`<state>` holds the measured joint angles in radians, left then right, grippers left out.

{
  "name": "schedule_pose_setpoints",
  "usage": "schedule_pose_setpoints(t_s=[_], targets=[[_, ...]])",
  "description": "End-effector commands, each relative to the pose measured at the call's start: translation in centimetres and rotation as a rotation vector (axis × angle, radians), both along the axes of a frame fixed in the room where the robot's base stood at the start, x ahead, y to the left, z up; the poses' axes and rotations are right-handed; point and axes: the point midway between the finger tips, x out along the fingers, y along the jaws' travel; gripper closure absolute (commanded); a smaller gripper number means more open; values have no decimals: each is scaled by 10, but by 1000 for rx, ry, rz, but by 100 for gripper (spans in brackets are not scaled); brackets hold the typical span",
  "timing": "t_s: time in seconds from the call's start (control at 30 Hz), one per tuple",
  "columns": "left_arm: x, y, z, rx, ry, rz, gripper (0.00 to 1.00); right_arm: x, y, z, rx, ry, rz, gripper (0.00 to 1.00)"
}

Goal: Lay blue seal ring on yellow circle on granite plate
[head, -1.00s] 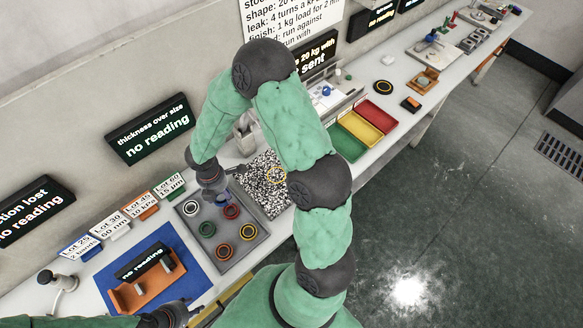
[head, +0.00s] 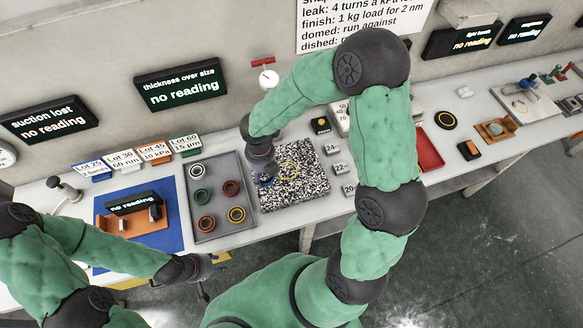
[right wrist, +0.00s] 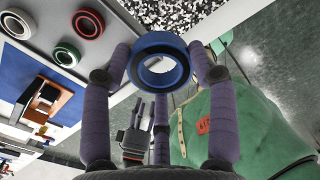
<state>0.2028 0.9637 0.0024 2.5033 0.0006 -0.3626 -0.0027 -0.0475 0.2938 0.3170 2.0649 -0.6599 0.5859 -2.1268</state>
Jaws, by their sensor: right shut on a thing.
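The blue seal ring (right wrist: 160,43) is between the fingers of my right gripper (right wrist: 160,65), which is shut on it. In the head view, my right gripper (head: 263,172) and the blue ring (head: 265,181) are over the left part of the speckled granite plate (head: 307,197). The yellow circle (head: 281,178) lies just right of the ring, partly hidden by the gripper. The ring's height over the plate is hard to tell. My left gripper (head: 215,277) is empty near the bench's front edge, with its fingers apart.
A grey tray (head: 217,183) left of the plate holds several other rings. An orange fixture (head: 112,223) on a blue mat (head: 165,241) stands further left. Small numbered blocks (head: 340,169) line the plate's right side, with a red bin (head: 430,155) beyond.

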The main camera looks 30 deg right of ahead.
Motion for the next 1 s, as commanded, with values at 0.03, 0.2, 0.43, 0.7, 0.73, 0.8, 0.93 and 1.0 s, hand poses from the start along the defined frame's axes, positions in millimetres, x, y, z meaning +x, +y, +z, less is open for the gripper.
schedule_pose_setpoints(t_s=[0.03,0.2,0.43,0.7,0.73,0.8,0.93,1.0], targets=[[0,0,-1,0,-1,0,60,4,-11,-6,0,2,-8,75],[0,0,-4,0,0,0,60,17,-45,-22,0,2,-10,75],[0,0,-10,0,0,0,60,32,-81,-55,1,4,-7,75],[0,0,-14,0,0,0,60,41,-102,-80,0,0,-4,75],[0,0,-14,0,0,0,60,42,-102,-81,0,0,-4,75],[0,0,-14,0,0,0,60,43,-104,-83,0,0,-4,75],[0,0,-16,0,0,0,60,45,-112,-94,1,2,-6,75],[0,0,-20,0,0,0,60,44,-110,-106,1,2,-3,75]])
